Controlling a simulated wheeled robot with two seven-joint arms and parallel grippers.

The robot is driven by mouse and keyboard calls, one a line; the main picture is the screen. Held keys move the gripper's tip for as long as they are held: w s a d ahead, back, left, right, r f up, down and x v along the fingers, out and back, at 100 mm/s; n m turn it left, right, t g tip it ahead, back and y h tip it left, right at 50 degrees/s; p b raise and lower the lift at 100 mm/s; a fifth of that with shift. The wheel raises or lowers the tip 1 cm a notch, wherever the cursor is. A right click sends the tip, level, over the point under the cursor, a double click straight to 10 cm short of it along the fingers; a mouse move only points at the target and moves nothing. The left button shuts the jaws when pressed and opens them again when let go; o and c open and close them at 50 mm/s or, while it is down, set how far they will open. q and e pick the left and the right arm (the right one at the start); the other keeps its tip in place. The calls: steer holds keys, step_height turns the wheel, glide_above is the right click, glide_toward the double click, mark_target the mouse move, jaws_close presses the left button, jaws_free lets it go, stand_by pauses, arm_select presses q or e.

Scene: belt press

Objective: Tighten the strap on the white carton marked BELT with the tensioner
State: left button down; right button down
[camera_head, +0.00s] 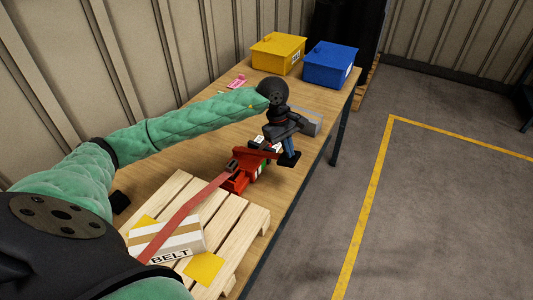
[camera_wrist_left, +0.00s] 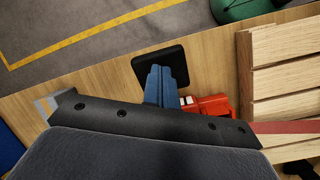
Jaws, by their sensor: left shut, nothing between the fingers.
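The white carton marked BELT (camera_head: 188,244) lies on a wooden pallet (camera_head: 255,219) with a red strap (camera_head: 190,208) across it. The strap runs up to the red tensioner (camera_head: 239,179), which also shows in the left wrist view (camera_wrist_left: 212,104). My left gripper (camera_head: 289,153) is at the tensioner's far right end. Its blue fingers (camera_wrist_left: 160,86) are shut with nothing between them. A flat black pad (camera_wrist_left: 172,62) shows right by the fingertips; I cannot tell whether they touch it. My wrist hides part of the tensioner. My right gripper is out of view.
A yellow bin (camera_head: 278,53) and a blue bin (camera_head: 331,64) stand at the table's far end. A grey block (camera_head: 309,121) sits behind my left gripper. A pink item (camera_head: 237,81) lies near the wall. Open floor is right of the table.

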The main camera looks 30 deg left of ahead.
mark_target(291, 160)
arm_select(q)
steer(key=shift+f, duration=0.15)
steer(key=shift+b+x, duration=1.3)
steer(key=shift+b, duration=0.1)
steer(key=shift+b+x, duration=0.95)
steer(key=shift+a, duration=0.15)
